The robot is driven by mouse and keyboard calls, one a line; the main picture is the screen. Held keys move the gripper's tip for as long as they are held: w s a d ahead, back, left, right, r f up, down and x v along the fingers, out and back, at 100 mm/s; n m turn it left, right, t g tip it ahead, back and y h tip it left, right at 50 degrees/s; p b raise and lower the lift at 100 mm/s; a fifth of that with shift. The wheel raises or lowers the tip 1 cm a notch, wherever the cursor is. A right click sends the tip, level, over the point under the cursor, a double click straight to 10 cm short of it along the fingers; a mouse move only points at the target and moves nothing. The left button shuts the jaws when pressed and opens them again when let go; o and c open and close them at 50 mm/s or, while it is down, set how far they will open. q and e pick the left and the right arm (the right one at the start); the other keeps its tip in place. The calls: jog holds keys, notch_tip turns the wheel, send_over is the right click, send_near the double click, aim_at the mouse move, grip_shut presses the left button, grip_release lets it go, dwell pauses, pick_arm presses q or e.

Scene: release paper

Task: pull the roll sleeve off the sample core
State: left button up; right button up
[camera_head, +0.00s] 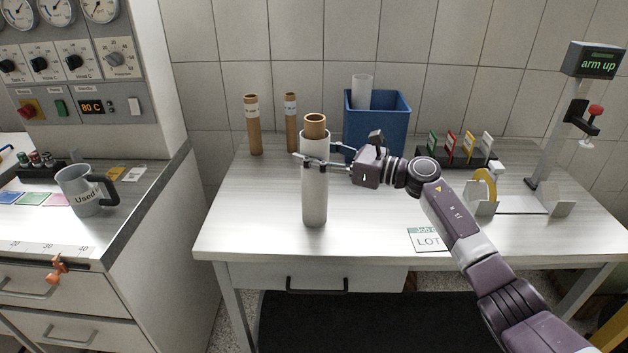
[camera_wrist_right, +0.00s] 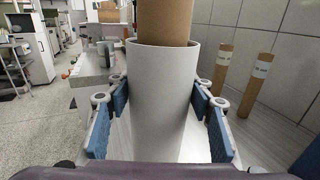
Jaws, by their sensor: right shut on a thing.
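The roll sleeve (camera_head: 314,200) is a white upright tube near the front edge of the workbench. It is around the brown sample core (camera_head: 316,122), whose top end sticks out above the sleeve's rim. My right gripper (camera_head: 314,162) reaches in from the right and is shut on the upper part of the sleeve. In the right wrist view the sleeve (camera_wrist_right: 160,105) stands between the blue finger pads, with the core (camera_wrist_right: 165,20) rising out of it. The core's lower part is hidden inside the sleeve. My left gripper is not in view.
Two labelled brown cores (camera_head: 253,125) (camera_head: 291,122) stand behind to the left. A blue bin (camera_head: 377,128) with a white tube (camera_head: 362,90) in it stands behind my gripper. A card rack (camera_head: 455,158) and a stand with an "arm up" display (camera_head: 597,60) are at right.

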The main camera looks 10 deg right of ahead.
aim_at(324, 127)
jog(key=shift+r+p, duration=1.6)
jog(key=shift+r, duration=1.95)
jog(key=shift+r, duration=0.1)
notch_tip(324, 127, up, 7)
jog(key=p, duration=0.3)
notch_tip(324, 127, up, 7)
jog(key=p, duration=0.4)
dwell(0.5)
